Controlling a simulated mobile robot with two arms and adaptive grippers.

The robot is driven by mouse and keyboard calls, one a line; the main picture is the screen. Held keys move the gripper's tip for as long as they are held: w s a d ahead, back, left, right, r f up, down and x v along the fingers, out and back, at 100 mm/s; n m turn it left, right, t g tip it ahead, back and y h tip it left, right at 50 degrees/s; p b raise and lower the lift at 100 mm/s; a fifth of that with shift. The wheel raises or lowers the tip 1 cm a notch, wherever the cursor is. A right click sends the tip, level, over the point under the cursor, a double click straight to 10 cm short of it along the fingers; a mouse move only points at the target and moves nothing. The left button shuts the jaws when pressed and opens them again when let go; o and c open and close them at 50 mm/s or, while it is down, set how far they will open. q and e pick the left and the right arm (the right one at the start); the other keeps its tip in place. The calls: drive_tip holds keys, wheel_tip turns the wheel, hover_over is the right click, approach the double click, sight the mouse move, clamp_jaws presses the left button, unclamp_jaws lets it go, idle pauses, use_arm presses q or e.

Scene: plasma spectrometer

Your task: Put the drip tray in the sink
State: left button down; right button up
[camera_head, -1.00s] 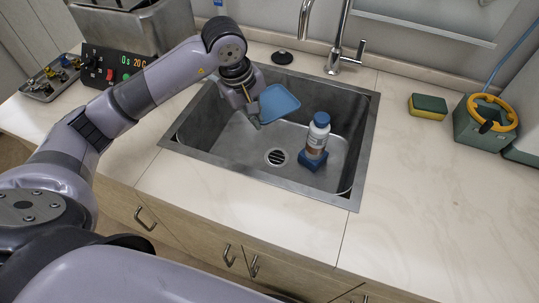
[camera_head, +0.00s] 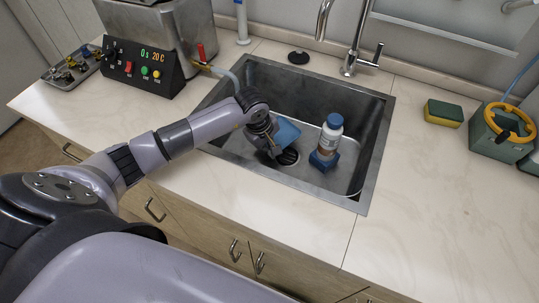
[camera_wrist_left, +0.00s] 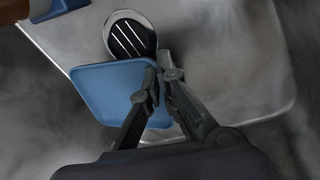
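The drip tray is a small blue square tray (camera_head: 287,132), inside the sink (camera_head: 375,150). My left gripper (camera_head: 274,148) reaches down into the sink from the left and is shut on one edge of the tray. In the left wrist view, the gripper's fingertips (camera_wrist_left: 158,84) pinch the right edge of the tray (camera_wrist_left: 108,92), whose flat face shows beside the drain (camera_wrist_left: 131,38). I cannot tell whether the tray touches the sink floor. My right gripper is not in view.
The faucet (camera_head: 352,50) stands behind. A sponge (camera_head: 443,113) lies on the right counter. A heated bath (camera_head: 165,45) stands left of the sink.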

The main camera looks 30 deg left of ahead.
sight(271, 161)
use_arm(q)
wheel_tip(271, 161, down, 4)
drive_tip(key=shift+f, duration=0.1)
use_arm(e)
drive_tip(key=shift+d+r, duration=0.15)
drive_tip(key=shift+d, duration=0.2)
use_arm(q)
drive_tip(key=shift+f, duration=0.15)
drive_tip(key=c, duration=1.8)
unclamp_jaws()
drive_tip(key=shift+s, duration=0.1)
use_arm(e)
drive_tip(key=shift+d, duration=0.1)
